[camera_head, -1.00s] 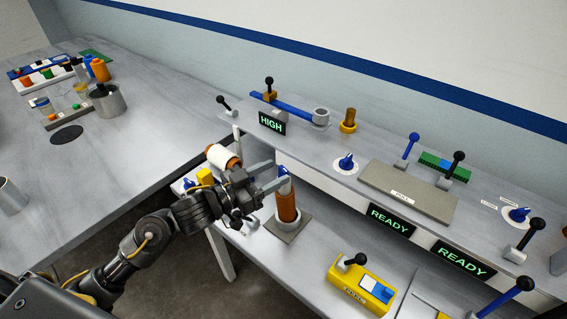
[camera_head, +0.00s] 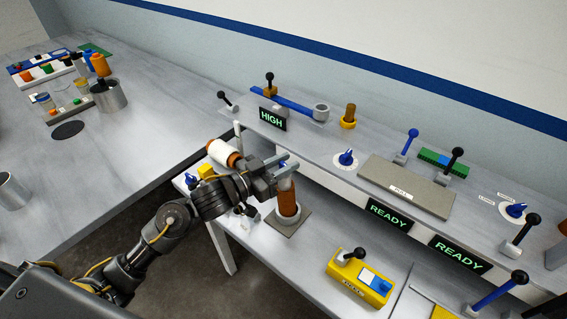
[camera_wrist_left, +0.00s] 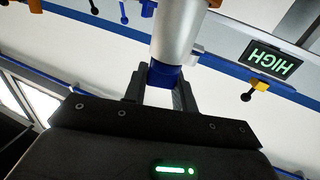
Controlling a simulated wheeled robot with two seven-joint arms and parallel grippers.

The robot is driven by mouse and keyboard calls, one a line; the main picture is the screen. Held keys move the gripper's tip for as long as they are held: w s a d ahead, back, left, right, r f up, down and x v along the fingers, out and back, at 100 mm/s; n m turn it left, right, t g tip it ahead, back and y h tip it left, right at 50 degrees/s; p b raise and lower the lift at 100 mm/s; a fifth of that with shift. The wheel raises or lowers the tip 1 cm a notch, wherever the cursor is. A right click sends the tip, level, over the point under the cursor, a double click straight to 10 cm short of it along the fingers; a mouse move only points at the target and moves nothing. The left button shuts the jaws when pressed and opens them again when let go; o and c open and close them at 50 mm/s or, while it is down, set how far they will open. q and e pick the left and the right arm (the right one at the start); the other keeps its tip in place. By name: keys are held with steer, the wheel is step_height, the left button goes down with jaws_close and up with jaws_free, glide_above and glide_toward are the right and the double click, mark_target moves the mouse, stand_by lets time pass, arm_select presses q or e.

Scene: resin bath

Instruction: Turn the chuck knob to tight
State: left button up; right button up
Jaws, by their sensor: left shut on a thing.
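My left gripper (camera_head: 285,164) is at the top of an upright brown cylinder (camera_head: 288,200), which stands on a grey square plate (camera_head: 279,230) on the lower shelf. In the left wrist view its fingers (camera_wrist_left: 160,92) are shut on a small blue knob (camera_wrist_left: 164,75). A pale grey cylinder (camera_wrist_left: 180,30) adjoins the knob there. My right gripper is not in view.
Two other blue knobs sit on white dials, at the middle (camera_head: 346,157) and right (camera_head: 516,210) of the upper bench. A HIGH sign (camera_head: 272,119) and two READY signs (camera_head: 389,215) face me. A yellow box (camera_head: 360,279) with a black-ball lever stands on the lower shelf.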

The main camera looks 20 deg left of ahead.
arm_select(q)
steer(key=shift+a+r+m+g+h+p, duration=0.1)
steer(key=shift+r+m+g+h+p, duration=0.1)
steer(key=shift+m+g+h+p, duration=0.6)
steer(key=shift+w+f+m+g+h, duration=0.1)
steer(key=shift+f+m+g+h, duration=0.05)
steer(key=shift+m+g+h, duration=1.55)
steer(key=shift+g, duration=0.3)
steer(key=o, duration=1)
